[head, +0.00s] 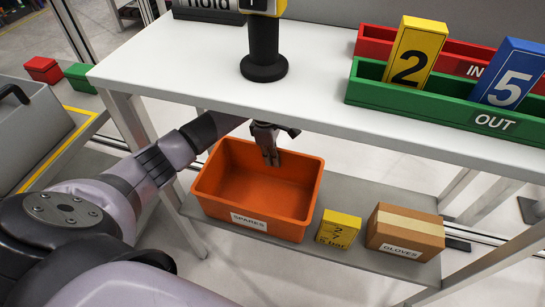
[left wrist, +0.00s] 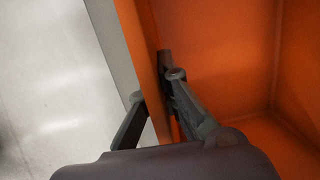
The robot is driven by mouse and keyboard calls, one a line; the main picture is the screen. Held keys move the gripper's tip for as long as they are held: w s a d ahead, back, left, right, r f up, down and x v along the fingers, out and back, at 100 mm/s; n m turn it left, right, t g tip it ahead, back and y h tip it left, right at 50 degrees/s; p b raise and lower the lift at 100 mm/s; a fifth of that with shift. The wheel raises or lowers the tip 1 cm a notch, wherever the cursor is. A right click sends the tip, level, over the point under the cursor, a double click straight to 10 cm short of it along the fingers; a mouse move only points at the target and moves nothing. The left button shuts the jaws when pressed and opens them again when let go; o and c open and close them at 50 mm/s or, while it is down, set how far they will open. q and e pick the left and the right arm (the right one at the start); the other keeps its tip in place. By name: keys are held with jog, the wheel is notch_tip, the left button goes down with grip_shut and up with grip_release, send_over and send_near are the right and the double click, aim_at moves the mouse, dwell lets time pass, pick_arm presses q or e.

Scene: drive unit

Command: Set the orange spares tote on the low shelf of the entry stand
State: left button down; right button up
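The orange spares tote (head: 212,185) sits upright on the low grey shelf (head: 345,187) of the entry stand, at its left end. Its SPARES label faces me and it looks empty inside. My left gripper (head: 269,157) reaches in under the white top to the tote's back wall. In the left wrist view, the gripper's fingers (left wrist: 155,88) lie on either side of the orange wall (left wrist: 138,40), one inside and one outside, and appear closed against it. My right gripper is in neither view.
A yellow box (head: 338,229) and a brown GLOVES carton (head: 405,231) stand right of the tote on the shelf. The white top (head: 320,60) overhangs the shelf's rear, carrying a black post (head: 264,50) and a green OUT tray (head: 400,103).

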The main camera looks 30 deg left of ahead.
pick_arm(q)
jog(key=shift+r, duration=0.1)
jog(key=c, duration=1.8)
grip_release()
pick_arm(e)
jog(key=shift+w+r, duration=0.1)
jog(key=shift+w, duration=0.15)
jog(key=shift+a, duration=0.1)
pick_arm(q)
jog(key=r, duration=0.1)
jog(key=p, duration=0.1)
jog(key=r+p, duration=0.1)
jog(key=shift+a+r, duration=0.25)
jog(key=shift+r, duration=0.1)
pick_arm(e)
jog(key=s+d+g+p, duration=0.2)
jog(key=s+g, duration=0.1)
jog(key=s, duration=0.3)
pick_arm(q)
jog(key=r, duration=0.4)
jog(key=shift+a+r+p, duration=0.3)
jog(key=shift+a+p, duration=0.05)
jog(key=shift+p, duration=0.05)
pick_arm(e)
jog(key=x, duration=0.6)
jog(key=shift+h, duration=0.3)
